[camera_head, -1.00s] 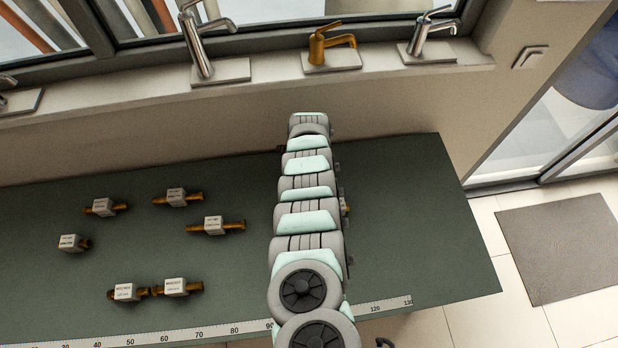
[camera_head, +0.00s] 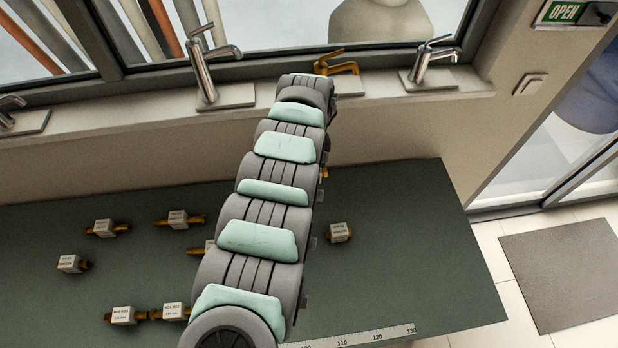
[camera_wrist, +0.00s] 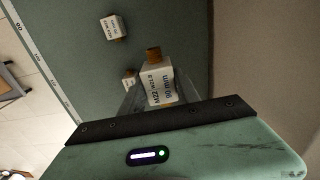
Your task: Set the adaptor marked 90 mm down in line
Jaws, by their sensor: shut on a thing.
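The adaptor marked 90 mm (camera_wrist: 157,88), a white labelled block with brass ends, is between the jaws of my gripper (camera_wrist: 155,78) in the wrist view. The jaws are shut on it and its label faces the camera. In the head view my arm hides the gripper; a bit of brass (camera_head: 324,173) shows at the arm's right side, and I cannot tell if it is the held adaptor. Two adaptors, a left one (camera_head: 123,315) and a right one (camera_head: 173,311), lie end to end near the ruler (camera_head: 375,337).
Other adaptors lie on the green bench (camera_head: 410,240): two at the back left (camera_head: 104,228) (camera_head: 178,219), one at the left (camera_head: 72,263), one partly behind my arm (camera_head: 197,249), one to its right (camera_head: 339,232). Taps, including a brass one (camera_head: 345,85), line the sill behind.

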